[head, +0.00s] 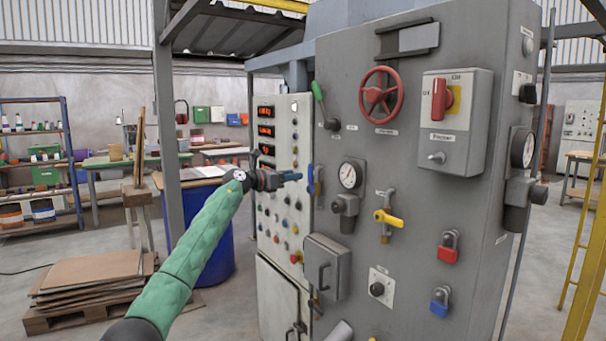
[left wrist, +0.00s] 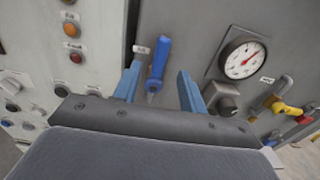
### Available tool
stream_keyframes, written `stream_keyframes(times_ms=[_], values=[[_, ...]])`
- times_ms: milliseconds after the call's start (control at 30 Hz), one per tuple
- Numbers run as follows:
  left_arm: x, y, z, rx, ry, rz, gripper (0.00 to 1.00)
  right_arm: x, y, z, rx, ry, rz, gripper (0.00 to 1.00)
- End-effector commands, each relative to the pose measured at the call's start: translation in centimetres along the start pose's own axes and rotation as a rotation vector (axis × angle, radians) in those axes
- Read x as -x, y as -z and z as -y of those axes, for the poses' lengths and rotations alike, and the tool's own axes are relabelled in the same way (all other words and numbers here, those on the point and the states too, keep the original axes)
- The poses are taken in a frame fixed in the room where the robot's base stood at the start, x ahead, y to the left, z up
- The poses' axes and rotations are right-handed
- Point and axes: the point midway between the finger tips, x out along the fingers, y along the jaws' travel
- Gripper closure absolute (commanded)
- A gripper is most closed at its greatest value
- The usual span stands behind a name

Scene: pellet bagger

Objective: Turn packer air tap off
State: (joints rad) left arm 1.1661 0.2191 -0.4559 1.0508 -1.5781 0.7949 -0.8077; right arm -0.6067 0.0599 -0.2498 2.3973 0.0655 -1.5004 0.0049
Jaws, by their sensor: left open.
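A tap with a blue lever handle (head: 311,179) is on the left edge of the grey panel. In the left wrist view the blue lever (left wrist: 159,60) points up, slightly tilted, with a small label at its upper left that is too small to read. My left gripper (head: 296,176) is open in front of it. In the left wrist view the lever shows between the two blue fingers, with a gap on both sides. A second tap with a yellow handle (head: 388,217) is farther right, its handle roughly level. My right gripper is out of view.
A pressure gauge (head: 350,176) is just right of the blue lever, and a green lever (head: 319,101) is above it. A red handwheel (head: 381,94) and a red rotary switch (head: 443,99) are higher up. A box with a handle (head: 327,266) juts out below.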

Motion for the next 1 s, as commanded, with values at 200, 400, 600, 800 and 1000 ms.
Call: stream_keyframes(times_ms=[200,400,600,800,1000], values=[[-3.1,-0.3,0.1,0.004,0.001,0.002,0.58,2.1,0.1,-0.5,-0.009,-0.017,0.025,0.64],[-5.3,-0.3,0.1,0.003,0.000,0.003,0.58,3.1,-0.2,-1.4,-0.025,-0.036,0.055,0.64],[-6.5,0.0,0.0,0.003,-0.001,0.002,0.58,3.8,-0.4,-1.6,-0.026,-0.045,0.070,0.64],[-6.7,0.0,0.1,0.002,0.000,0.002,0.58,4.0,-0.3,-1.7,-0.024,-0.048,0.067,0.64],[-6.7,0.0,0.1,0.002,0.000,0.002,0.74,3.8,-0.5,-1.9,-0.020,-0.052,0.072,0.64]])
